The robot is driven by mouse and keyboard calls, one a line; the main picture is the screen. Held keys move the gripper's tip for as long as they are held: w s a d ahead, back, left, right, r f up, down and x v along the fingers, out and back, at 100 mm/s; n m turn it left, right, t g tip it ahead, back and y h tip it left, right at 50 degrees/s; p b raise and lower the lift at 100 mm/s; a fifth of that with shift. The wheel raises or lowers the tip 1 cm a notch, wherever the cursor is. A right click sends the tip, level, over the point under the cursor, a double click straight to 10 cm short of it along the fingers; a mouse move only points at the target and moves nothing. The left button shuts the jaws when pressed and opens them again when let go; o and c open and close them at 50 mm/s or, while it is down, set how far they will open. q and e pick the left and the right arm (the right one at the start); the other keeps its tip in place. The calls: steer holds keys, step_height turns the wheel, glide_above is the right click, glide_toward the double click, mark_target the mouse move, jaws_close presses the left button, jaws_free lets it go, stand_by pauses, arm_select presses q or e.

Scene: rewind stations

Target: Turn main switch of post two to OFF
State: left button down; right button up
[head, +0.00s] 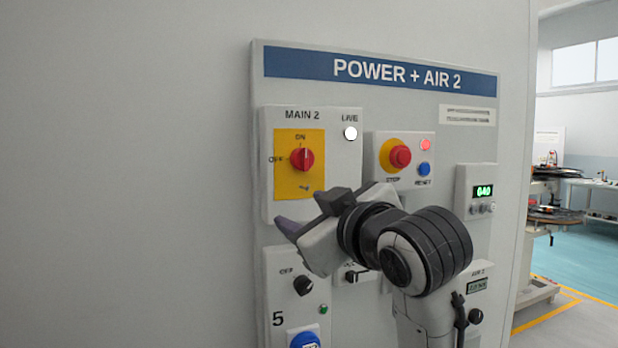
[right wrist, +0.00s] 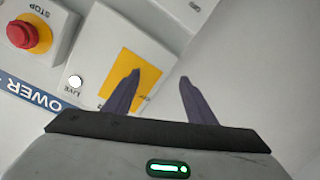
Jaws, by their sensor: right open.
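The main switch of post two is a red rotary knob (head: 302,159) on a yellow plate (head: 287,187) under the label MAIN 2. Its pale mark stands upright, toward ON; OFF is at its left. The white LIVE lamp (head: 350,133) beside it looks lit. My right gripper (head: 300,212) is open and empty, in front of the panel below the yellow plate. In the right wrist view its fingers (right wrist: 159,80) stand apart; one overlaps the yellow plate (right wrist: 143,66) and the red knob cannot be seen there. My left gripper is not in view.
To the right of the switch are a red stop button (head: 400,156) and a blue reset button (head: 424,169). A green display (head: 483,191) sits farther right. Below are a black knob (head: 304,285) and a blue socket (head: 304,338). The wall left of the panel is bare.

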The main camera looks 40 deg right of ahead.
steer(key=h, duration=0.1)
glide_toward(306, 160)
steer(key=s, duration=0.1)
steer(key=shift+m+t, duration=0.3)
steer(key=shift+m, duration=0.1)
steer(key=x, duration=0.3)
steer(key=p+x, duration=0.1)
steer(key=x, duration=0.5)
steer(key=shift+w+f+p, duration=0.25)
steer(key=shift+w+p, duration=0.05)
steer(key=shift+p, duration=0.1)
steer(key=c, duration=1)
steer(key=shift+c, duration=0.2)
